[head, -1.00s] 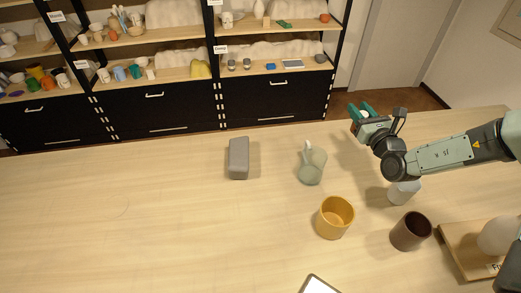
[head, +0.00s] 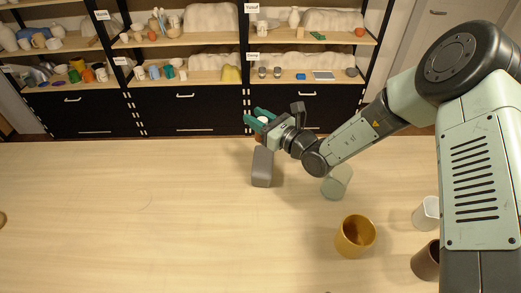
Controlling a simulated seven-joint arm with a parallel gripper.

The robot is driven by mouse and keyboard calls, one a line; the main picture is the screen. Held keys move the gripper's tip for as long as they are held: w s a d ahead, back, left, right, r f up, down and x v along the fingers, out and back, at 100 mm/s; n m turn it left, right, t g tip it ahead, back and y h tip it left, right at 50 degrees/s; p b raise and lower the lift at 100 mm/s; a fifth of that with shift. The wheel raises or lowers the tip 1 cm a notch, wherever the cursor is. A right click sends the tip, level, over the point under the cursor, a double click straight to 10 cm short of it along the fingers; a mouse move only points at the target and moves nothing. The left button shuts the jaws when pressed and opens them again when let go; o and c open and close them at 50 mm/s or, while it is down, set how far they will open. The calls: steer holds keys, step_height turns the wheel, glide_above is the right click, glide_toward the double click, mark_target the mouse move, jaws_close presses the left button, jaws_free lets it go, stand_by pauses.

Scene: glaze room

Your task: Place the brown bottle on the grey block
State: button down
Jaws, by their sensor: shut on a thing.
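The grey block (head: 262,170) lies on the pale table near its back edge. My gripper (head: 259,119), with green fingers, is at the block's far end in the picture, above the table. It is shut on the brown bottle (head: 263,119), of which only a small pale part shows between the fingers. The fingers and wrist hide the rest, so its colour and tilt are unclear. I cannot tell the exact height of the bottle over the block.
A grey-green jug (head: 337,184) stands right of the block, partly under my arm. An ochre cup (head: 355,237), a white cup (head: 426,212) and a dark brown cup (head: 426,262) stand nearer. The table's left is mostly clear. Shelves (head: 190,77) stand behind.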

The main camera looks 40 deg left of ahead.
steer(key=shift+f, duration=4)
steer(key=shift+f, duration=0.1)
steer(key=c, duration=0.8)
jaws_free()
steer(key=shift+d, duration=0.15)
steer(key=d, duration=1.1)
steer(key=shift+d, duration=0.4)
